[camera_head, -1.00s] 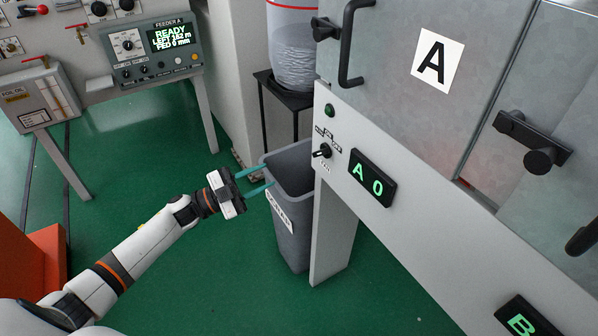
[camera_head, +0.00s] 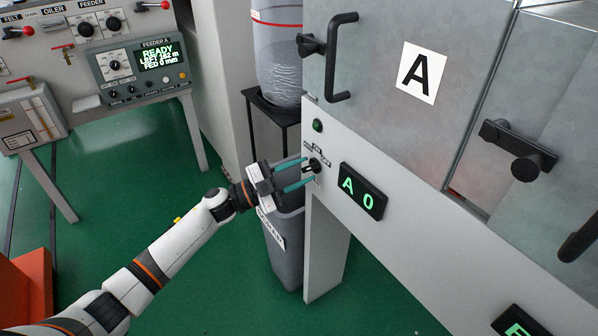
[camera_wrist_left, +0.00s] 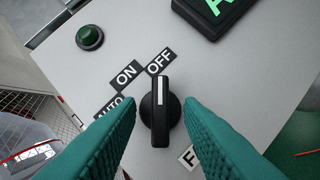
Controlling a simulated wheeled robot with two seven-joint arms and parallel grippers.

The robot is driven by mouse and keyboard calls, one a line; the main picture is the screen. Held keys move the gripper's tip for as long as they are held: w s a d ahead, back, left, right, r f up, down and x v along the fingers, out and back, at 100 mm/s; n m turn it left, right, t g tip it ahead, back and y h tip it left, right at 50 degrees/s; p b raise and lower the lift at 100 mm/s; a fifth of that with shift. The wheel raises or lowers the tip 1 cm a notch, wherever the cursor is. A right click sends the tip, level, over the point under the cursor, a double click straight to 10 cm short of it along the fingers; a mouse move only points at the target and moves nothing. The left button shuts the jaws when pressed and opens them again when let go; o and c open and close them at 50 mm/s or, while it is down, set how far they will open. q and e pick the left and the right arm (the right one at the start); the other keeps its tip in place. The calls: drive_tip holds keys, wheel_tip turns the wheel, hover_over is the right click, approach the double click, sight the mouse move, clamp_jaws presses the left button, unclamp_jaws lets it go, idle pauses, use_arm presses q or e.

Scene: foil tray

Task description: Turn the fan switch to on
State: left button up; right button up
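The fan switch (camera_head: 315,165) is a black rotary knob on the pale front panel of machine A. In the left wrist view the knob (camera_wrist_left: 160,115) has a white line pointing at the OFF label (camera_wrist_left: 160,62). The ON label (camera_wrist_left: 126,74) is to the left of it, and the AUTO label (camera_wrist_left: 109,106) is farther left and partly hidden. The label below the knob is mostly covered by a finger. My left gripper (camera_head: 309,171) is open, with its teal fingers on either side of the knob; small gaps show between them. My right gripper is out of view.
A green button (camera_head: 318,125) and the black A 0 display (camera_head: 362,191) sit on the panel near the switch. A door handle (camera_head: 338,58) sticks out above. A grey bin (camera_head: 287,255) stands below my left gripper. Open green floor lies to the left.

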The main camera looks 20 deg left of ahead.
use_arm(q)
clamp_jaws()
